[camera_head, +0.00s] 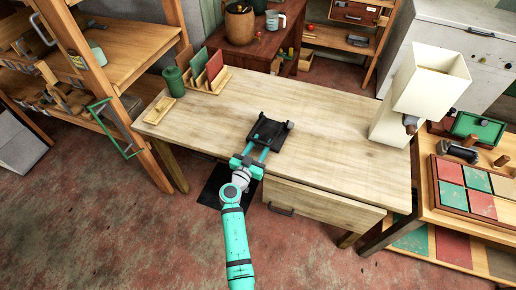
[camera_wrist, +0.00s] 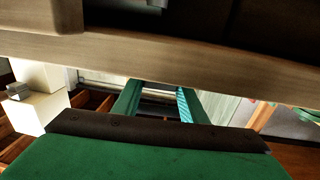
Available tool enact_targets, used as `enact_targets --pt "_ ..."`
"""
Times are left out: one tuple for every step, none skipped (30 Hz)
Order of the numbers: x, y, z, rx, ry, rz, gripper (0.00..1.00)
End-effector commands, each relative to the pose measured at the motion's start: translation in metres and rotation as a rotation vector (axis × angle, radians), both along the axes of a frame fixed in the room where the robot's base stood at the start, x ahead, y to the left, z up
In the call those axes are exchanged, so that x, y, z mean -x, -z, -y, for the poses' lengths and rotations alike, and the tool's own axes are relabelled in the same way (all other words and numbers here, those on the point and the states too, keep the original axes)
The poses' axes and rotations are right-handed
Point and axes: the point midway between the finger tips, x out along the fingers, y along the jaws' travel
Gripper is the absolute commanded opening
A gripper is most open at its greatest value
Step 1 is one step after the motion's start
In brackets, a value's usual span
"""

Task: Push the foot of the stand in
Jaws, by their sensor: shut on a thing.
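The stand (camera_head: 269,130) is a low, dark, flat piece on the wooden tabletop, near the table's front edge, with a small knob at its right side. My gripper (camera_head: 255,151) reaches in over the front edge from below in the head view. Its two green fingers are spaced apart and shut on the near part of the stand. I cannot make out the foot separately. In the wrist view the fingers (camera_wrist: 158,102) run behind the wooden table edge (camera_wrist: 180,58), which hides their tips and the stand.
The table (camera_head: 340,135) has a closed drawer with a handle (camera_head: 280,209) below its front edge. A rack of coloured panels (camera_head: 208,75) and a green canister (camera_head: 174,81) stand at the back left. The middle right is clear.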

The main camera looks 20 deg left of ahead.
Motion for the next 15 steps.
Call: enact_targets --pt "0.0003 0.0005 0.0009 0.0 0.002 -0.001 0.0" --pt "0.0004 0.0005 0.0009 0.0 0.002 -0.001 0.0" --pt "0.0004 0.0005 0.001 0.0 0.002 -0.001 0.0" --pt "0.0005 0.0005 0.0013 0.0 0.003 -0.001 0.0" --pt "0.0004 0.0005 0.0016 0.0 0.003 -0.001 0.0" --pt "0.0003 0.0005 0.0022 0.0 0.004 -0.001 0.43" --pt "0.0001 0.0005 0.0026 0.0 0.004 -0.001 0.5" --pt "0.0 0.0005 0.0032 0.0 0.005 -0.001 0.57" --pt "-0.0001 0.0005 0.0038 0.0 0.006 -0.001 0.58" --pt "-0.0003 0.0004 0.0044 0.0 0.007 -0.001 0.58" --pt "-0.0003 0.0004 0.0046 0.0 0.007 -0.001 0.58" --pt "-0.0003 0.0003 0.0047 0.0 0.007 -0.001 0.58" --pt "-0.0003 0.0003 0.0046 0.0 0.007 -0.001 0.58" --pt "-0.0002 0.0003 0.0043 0.0 0.007 -0.001 0.58" --pt "0.0 0.0003 0.0038 0.0 0.006 -0.001 0.58"
